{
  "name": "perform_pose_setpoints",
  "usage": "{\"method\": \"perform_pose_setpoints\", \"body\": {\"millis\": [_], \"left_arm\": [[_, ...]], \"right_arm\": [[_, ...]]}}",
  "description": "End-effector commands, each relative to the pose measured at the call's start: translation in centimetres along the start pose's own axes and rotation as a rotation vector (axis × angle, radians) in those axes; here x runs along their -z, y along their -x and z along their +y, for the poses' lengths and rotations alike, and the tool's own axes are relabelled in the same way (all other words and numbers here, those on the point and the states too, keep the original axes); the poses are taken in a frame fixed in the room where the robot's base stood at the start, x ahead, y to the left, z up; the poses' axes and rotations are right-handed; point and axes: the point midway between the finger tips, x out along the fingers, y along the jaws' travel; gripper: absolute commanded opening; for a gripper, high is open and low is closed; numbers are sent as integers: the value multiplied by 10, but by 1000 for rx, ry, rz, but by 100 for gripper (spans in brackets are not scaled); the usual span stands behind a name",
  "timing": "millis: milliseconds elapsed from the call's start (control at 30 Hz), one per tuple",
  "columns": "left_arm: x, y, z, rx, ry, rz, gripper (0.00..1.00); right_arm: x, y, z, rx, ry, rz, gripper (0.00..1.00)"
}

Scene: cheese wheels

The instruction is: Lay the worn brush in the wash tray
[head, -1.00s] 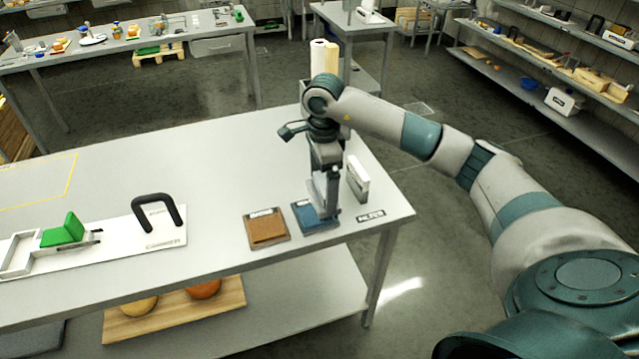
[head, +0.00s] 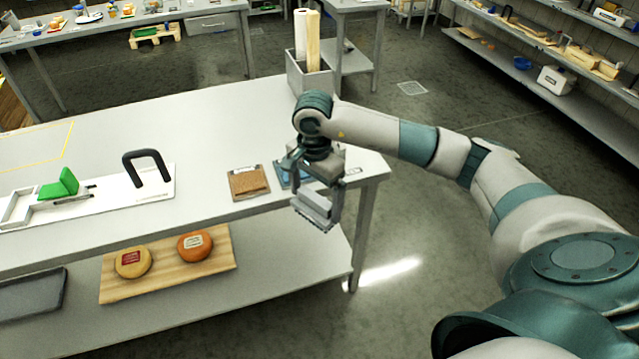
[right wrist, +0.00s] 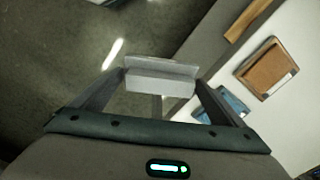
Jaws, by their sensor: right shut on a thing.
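My right gripper (head: 318,203) is shut on a pale grey-white brush (head: 312,207), which has a bristly-looking lower edge. It holds the brush in the air just off the table's front edge, at the right end. In the right wrist view the brush (right wrist: 160,82) sits between the two fingertips (right wrist: 160,72), with floor beyond it. A dark grey tray (head: 62,290), perhaps the wash tray, lies on the lower shelf at far left and is cut by the picture's edge. My left gripper is not in view.
A brown pad (head: 248,183) and a blue pad (head: 284,176), partly hidden by my gripper, lie on the table (head: 220,130). A wooden board (head: 170,282) with two cheese wheels sits on the lower shelf. A black-handled white board (head: 150,193) lies on the table's left.

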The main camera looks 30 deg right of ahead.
Motion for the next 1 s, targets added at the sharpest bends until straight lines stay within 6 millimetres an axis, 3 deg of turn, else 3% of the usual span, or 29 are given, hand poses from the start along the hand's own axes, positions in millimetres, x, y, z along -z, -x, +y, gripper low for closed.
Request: {"method": "perform_pose_setpoints", "body": {"millis": [267, 600, 800, 1000], "left_arm": [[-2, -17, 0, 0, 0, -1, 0], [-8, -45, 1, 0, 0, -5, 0], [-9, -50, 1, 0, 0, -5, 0], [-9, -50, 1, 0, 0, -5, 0]], "right_arm": [[-38, -39, 22, -1, 348, 0, 76], [-115, -99, 79, 0, 1060, -5, 76], [-137, -111, 98, 6, 1281, -6, 76], [-140, -112, 101, 7, 1320, -6, 76]]}}
